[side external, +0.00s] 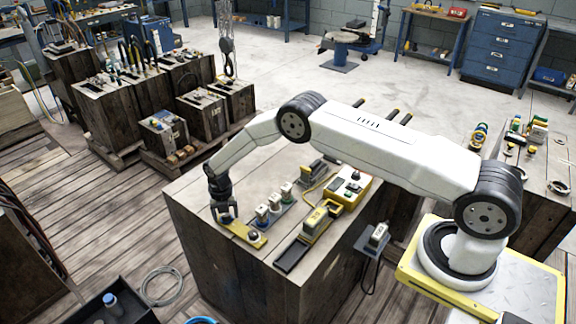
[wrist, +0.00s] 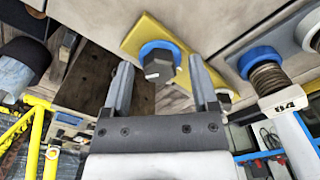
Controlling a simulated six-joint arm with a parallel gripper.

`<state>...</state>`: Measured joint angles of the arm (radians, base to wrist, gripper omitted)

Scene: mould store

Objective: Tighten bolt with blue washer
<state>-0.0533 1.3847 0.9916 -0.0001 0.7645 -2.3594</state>
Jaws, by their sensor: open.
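In the wrist view, a bolt with a dark hex head (wrist: 158,68) has a blue washer (wrist: 150,48) around it and sits on a yellow plate (wrist: 132,36). My gripper (wrist: 160,63) is open, with one finger to each side of the bolt head; I cannot tell whether either finger touches it. In the side view, my gripper (side external: 224,212) points down over the left end of the yellow plate (side external: 240,230) on the wooden block. It largely hides the bolt there. A second bolt head (side external: 253,236) stands at the plate's right end.
Several small fittings (side external: 275,202) stand right of the plate, close to the gripper. A threaded fitting with a blue ring (wrist: 262,60) is at the right of the wrist view. A yellow box (side external: 350,188) stands farther back on the block. The block's front left top is clear.

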